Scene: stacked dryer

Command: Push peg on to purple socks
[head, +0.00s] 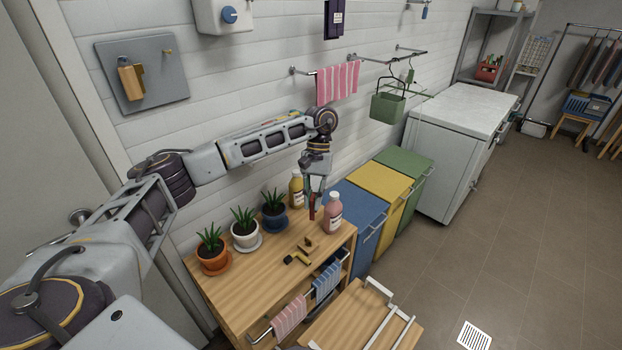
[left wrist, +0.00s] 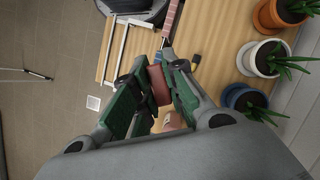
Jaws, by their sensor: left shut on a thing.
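My left gripper (head: 314,204) hangs above the far right part of the wooden table (head: 240,285), close beside a pink bottle (head: 333,214). It is shut on a small reddish-brown piece, which shows between the green finger pads in the left wrist view (left wrist: 158,86). I cannot tell for sure whether this piece is the peg. A small brown object (head: 308,242) and a yellow and black object (head: 298,259) lie on the table nearer the front. I see no purple socks in either view. My right gripper is not in view.
Plants in an orange pot (head: 213,262), a white pot (head: 245,237) and a blue pot (head: 274,217) stand along the back. A yellow bottle (head: 296,190) stands behind my gripper. Blue (head: 327,281) and pink (head: 289,316) cloths hang at the front. The table's front left is clear.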

